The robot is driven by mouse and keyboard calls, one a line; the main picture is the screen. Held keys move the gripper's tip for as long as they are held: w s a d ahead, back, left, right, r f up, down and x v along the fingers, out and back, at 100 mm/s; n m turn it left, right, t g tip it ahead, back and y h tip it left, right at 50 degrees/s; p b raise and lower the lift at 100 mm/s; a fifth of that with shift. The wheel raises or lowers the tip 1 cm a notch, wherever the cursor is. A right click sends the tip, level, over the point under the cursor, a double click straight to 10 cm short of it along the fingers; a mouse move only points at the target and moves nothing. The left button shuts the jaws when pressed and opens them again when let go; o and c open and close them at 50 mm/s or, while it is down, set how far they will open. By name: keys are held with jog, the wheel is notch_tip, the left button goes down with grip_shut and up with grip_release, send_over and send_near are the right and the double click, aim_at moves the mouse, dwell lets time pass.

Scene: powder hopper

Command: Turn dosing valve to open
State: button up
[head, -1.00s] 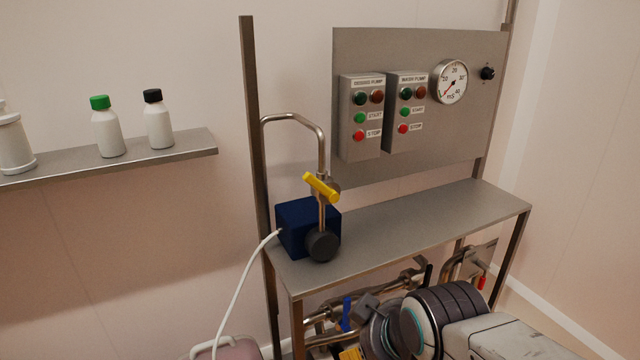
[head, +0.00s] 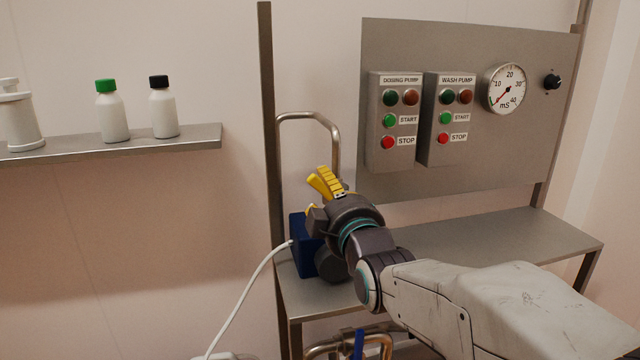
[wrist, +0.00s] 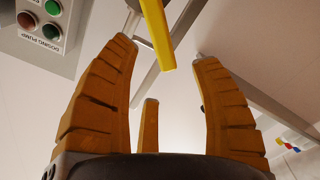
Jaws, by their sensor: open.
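The dosing valve's yellow handle (wrist: 156,30) shows in the wrist view as a bar at the top, beside a thin metal pipe. Its lower end reaches down between my fingertips. My gripper (wrist: 165,52) is open, with one ribbed finger on each side of the handle and a third finger lower in the middle. No finger visibly touches the handle. In the head view my gripper (head: 324,178) is at the valve, above the dark blue pump box (head: 303,246). There its yellow fingers overlap the handle, so I cannot separate the two clearly.
The bent steel pipe (head: 309,115) and frame post (head: 270,130) stand close behind my gripper. The panel (head: 480,165) with pump buttons and a gauge is to the right. A white hose (head: 246,292) hangs at left. The steel shelf top (head: 500,235) is bare at right.

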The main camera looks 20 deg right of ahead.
aim_at(322, 184)
jog(key=shift+w+p, duration=0.5)
jog(key=shift+w, duration=2.5)
grip_shut()
